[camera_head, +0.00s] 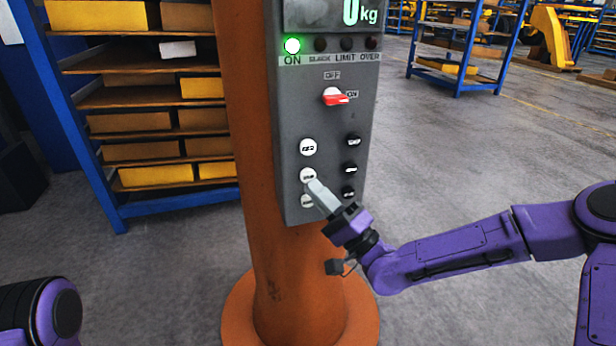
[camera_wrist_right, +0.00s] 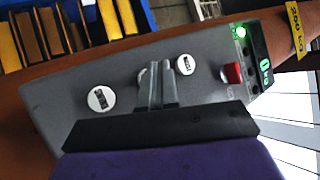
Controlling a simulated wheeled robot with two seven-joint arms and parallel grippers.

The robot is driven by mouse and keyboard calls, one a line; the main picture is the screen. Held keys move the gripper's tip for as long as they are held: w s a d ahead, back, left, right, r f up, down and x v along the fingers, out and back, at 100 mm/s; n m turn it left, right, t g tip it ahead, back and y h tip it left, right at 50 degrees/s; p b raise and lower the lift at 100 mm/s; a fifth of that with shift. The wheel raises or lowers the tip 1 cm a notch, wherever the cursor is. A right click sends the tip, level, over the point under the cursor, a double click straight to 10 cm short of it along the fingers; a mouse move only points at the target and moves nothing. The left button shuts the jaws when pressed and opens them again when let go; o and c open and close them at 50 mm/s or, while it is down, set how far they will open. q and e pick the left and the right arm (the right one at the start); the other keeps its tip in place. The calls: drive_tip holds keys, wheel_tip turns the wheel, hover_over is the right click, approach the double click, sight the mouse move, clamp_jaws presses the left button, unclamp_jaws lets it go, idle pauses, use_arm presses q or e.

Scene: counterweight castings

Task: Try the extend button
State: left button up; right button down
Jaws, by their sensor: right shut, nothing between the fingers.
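The grey control panel (camera_head: 325,120) is on the orange column. Its left column has an upper white button (camera_head: 308,147), a middle white button (camera_head: 307,175) and a lower white button (camera_head: 306,202); the right column has black buttons (camera_head: 351,169). The labels are too small to read, so I cannot tell which is extend. My right gripper (camera_head: 314,187) is shut and empty, its tips at the middle white button; I cannot tell if they touch it. My left gripper is out of view.
A red switch (camera_head: 335,97) points to ON, above the buttons. A green lamp (camera_head: 292,45) is lit over ON, and the display (camera_head: 350,13) reads 0 kg. A blue shelf rack (camera_head: 165,205) stands left.

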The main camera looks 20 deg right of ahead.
drive_tip(key=s, duration=0.4)
drive_tip(key=shift+s+d, duration=0.1)
drive_tip(key=shift+s, duration=0.2)
